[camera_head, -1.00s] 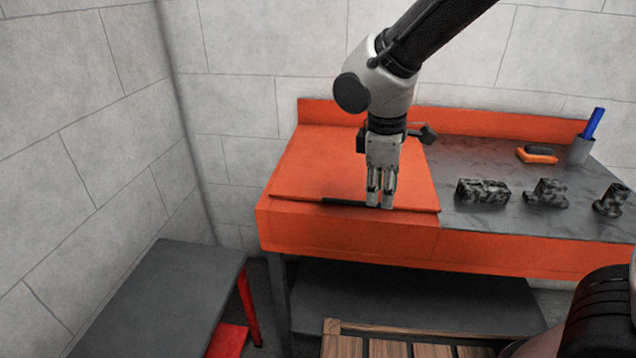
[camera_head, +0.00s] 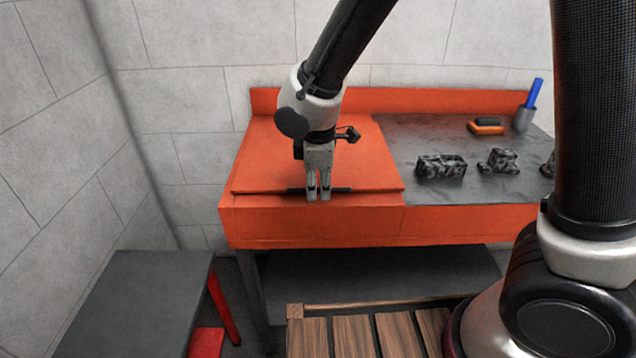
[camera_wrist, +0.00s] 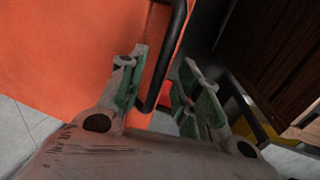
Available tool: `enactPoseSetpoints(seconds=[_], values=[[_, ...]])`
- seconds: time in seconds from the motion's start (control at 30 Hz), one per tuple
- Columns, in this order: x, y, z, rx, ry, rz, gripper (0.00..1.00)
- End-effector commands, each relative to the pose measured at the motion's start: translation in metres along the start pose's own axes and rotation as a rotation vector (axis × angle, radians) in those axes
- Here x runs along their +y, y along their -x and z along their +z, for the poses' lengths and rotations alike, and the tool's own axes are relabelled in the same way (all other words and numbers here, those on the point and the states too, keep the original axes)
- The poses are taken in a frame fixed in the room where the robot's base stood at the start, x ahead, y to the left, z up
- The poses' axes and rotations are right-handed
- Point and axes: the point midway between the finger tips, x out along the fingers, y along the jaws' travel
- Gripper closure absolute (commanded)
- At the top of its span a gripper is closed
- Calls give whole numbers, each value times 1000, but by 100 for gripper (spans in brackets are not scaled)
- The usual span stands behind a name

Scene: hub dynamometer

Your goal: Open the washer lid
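The washer lid (camera_head: 270,160) is a flat orange panel on the left part of the orange washer (camera_head: 310,228), and it lies shut. A black bar handle (camera_head: 341,190) runs along its front edge. It also shows in the wrist view (camera_wrist: 165,60), passing between the spread fingers. My gripper (camera_head: 318,197) points down at the middle of the handle in the head view. Its green-padded fingers (camera_wrist: 165,85) stand apart in the wrist view, with a gap to the handle. The fingers hide the handle's middle in the head view.
Several dark mottled parts (camera_head: 441,167) stand on the grey top right of the lid. An orange-and-black block (camera_head: 486,128) and a grey cup (camera_head: 523,119) with a blue item are behind them. A grey table (camera_head: 140,300) is front left, a slatted wooden pallet (camera_head: 352,335) in front.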

Motion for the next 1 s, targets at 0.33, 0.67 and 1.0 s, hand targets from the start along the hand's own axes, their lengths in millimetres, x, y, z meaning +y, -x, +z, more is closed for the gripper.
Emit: enactPoseSetpoints(seconds=[0.33, 0.67, 1.0], values=[[0, -2, 0, 1, -1, 1, 79], [0, -2, 0, 1, -1, 0, 100], [10, 21, -1, 4, -6, -51, 100]])
